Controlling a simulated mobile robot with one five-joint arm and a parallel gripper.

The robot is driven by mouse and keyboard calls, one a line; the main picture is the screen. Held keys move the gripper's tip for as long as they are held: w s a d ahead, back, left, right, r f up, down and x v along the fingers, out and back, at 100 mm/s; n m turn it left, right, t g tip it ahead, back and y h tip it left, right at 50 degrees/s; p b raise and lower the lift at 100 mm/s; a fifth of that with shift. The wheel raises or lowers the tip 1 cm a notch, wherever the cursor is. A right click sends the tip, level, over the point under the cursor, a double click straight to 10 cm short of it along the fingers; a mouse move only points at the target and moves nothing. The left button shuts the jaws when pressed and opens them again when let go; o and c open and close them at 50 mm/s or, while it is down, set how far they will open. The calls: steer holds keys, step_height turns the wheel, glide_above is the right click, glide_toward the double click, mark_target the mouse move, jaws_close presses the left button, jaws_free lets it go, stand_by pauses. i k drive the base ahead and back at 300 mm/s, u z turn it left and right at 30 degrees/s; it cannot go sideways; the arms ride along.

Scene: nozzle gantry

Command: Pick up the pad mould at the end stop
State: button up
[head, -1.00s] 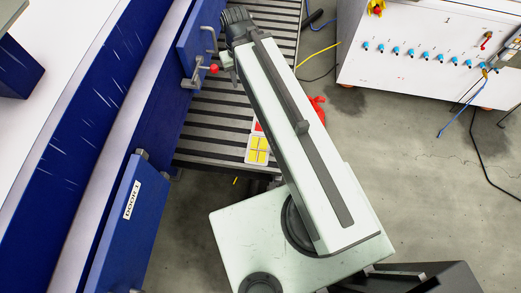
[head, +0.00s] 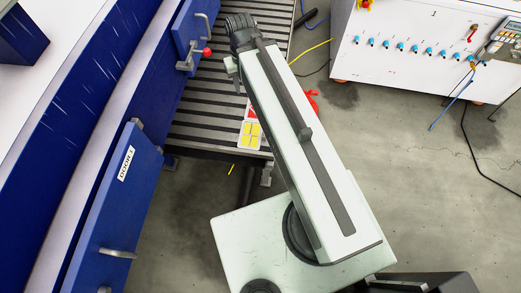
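A flat white rectangular piece with yellow squares (head: 250,134) lies near the front end of the dark slatted conveyor (head: 205,132). A red patch shows just behind it, and my arm covers its right side. I cannot tell whether it is the pad mould, and I cannot make out an end stop. My gripper (head: 232,67) is at the far end of my arm, over the conveyor and beyond the white and yellow piece. Its fingers are too small and hidden to tell open from shut.
Blue machine doors stand along the left, one with a handle (head: 118,253) and one with a red-knobbed latch (head: 207,52). A red object (head: 312,103) shows just right of my arm. A white cabinet (head: 400,60) with blue fittings stands at the upper right. The floor between is mostly clear, with loose cables.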

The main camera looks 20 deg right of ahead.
mark_target(251, 135)
steer(key=u, duration=0.05)
steer(key=k, duration=1.3)
steer(key=u, duration=4.25)
steer(key=k, duration=1.55)
steer(key=z, duration=1.15)
